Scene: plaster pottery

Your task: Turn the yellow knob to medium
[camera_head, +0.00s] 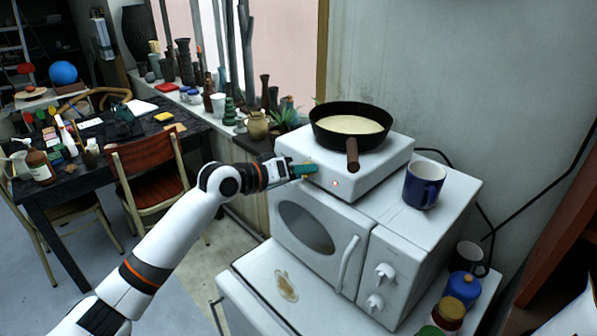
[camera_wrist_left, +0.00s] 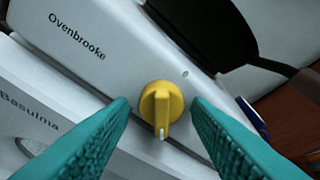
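The yellow knob (camera_wrist_left: 161,104) is on the front face of a white hot plate marked "Ovenbrooke" (camera_wrist_left: 70,50). In the left wrist view its pointer with a pale tip points down toward the bottom of the picture. My left gripper (camera_wrist_left: 160,112) is open, with one teal finger on each side of the knob and visible gaps to it. In the head view the left gripper (camera_head: 303,170) is at the front of the hot plate (camera_head: 385,165) and mostly hides the knob. My right gripper is not in view.
A black pan (camera_head: 352,128) with pale contents sits on the hot plate, its brown handle pointing forward. The hot plate stands on a white microwave (camera_head: 410,262). A dark blue mug (camera_head: 424,184) stands to the right. Several jars are at lower right.

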